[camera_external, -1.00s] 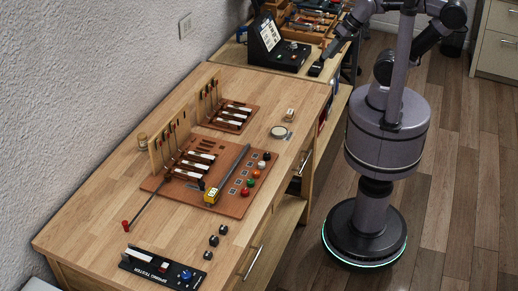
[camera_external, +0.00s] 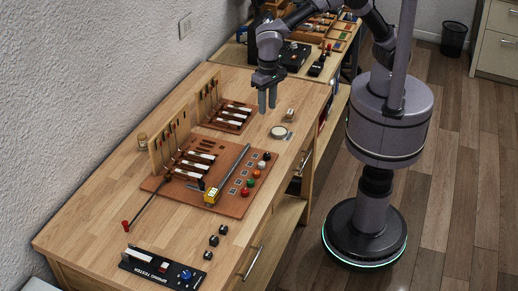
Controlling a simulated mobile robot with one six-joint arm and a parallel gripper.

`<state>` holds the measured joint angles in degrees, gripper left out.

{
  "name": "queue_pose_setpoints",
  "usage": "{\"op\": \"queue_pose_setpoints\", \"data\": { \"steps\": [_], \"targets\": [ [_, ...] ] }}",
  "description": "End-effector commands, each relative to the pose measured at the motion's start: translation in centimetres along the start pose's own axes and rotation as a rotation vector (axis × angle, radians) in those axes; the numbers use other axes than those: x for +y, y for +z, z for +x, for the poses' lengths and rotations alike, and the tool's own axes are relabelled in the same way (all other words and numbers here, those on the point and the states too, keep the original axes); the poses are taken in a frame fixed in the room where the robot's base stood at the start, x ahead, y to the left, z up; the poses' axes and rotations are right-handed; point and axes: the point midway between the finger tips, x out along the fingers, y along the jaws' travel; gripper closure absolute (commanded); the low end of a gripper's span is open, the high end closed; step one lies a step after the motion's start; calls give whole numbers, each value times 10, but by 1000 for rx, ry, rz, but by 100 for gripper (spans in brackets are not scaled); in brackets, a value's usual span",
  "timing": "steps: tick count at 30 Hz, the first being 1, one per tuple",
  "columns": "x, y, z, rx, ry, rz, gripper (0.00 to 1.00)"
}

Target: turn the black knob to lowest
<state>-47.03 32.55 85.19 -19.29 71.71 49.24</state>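Several loose black pieces (camera_external: 214,240) lie on the near right part of the bench. My gripper (camera_external: 267,105) points down above the bench, beyond the knob row and near the far brown board. Its two fingers are apart with nothing between them. It touches no knob.
The spring tester (camera_external: 150,265) with a blue knob is at the near end of the wooden bench (camera_external: 100,220). A round dish (camera_external: 279,132) and small block (camera_external: 290,114) stand near my gripper. A second bench behind carries more equipment.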

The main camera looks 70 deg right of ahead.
Motion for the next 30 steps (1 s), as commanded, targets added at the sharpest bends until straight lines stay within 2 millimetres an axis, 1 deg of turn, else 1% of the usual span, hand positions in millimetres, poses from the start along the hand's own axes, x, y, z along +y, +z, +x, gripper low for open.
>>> {"op": "queue_pose_setpoints", "data": {
  "steps": [1,4,5,8,9,15,18,21,25,30],
  "targets": [
    [-9,8,9,0,16,-3,68],
    [-16,15,23,1,27,2,68],
    [-16,15,28,1,28,2,68],
    [-14,15,54,-1,29,4,68],
    [-13,14,67,-1,29,2,68],
    [-12,14,129,0,28,2,68],
    [-11,14,155,-1,28,4,68],
    [-10,14,174,0,27,3,68],
    [-10,14,188,0,26,3,68],
    [-10,13,191,1,24,3,68]
  ]
}}
